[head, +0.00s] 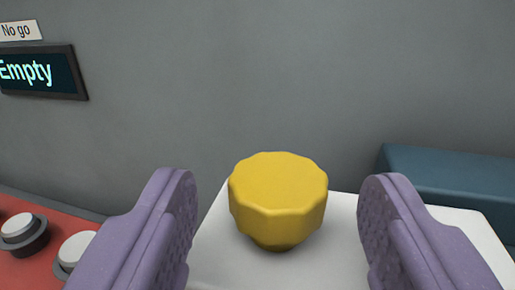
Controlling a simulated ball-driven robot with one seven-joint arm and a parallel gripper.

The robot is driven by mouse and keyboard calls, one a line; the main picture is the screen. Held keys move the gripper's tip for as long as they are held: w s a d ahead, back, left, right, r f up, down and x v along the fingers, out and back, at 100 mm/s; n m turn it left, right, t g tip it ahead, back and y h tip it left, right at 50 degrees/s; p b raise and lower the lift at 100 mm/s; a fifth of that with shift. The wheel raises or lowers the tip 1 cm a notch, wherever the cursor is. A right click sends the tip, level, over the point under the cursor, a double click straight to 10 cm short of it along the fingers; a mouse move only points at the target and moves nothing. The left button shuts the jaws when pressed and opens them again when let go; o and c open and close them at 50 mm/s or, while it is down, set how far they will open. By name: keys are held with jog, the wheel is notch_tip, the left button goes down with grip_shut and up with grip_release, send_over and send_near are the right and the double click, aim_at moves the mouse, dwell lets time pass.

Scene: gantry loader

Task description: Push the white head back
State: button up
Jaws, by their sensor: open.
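The white head (328,252) is a flat white block in the lower middle of the head view. A faceted yellow knob (278,190) stands upright on it. My gripper (280,195) is open, with one purple finger to the left of the knob and one to the right. There is a gap between the knob and each finger, and nothing is held. The fingers hide parts of the white block's left and right sides. The block's near edge is not clearly visible.
A dark blue block (450,175) lies at the right behind the white head. A red panel (45,267) with grey-white buttons (18,227) is at lower left. A screen (42,74) reads "Empty", under a "No go" sign (18,30). A grey wall closes the back.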

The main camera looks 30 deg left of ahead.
jog(key=shift+b+x, duration=0.3)
jog(key=shift+x, duration=1.4)
grip_shut()
jog(key=d, duration=0.3)
jog(key=w+d, duration=0.1)
jog(key=d, duration=0.1)
jog(key=w+d, duration=0.1)
jog(key=d, duration=0.2)
jog(key=shift+w+d+r, duration=0.1)
jog(key=shift+w+d, duration=0.1)
jog(key=shift+d, duration=0.1)
grip_release()
jog(key=shift+d, duration=0.15)
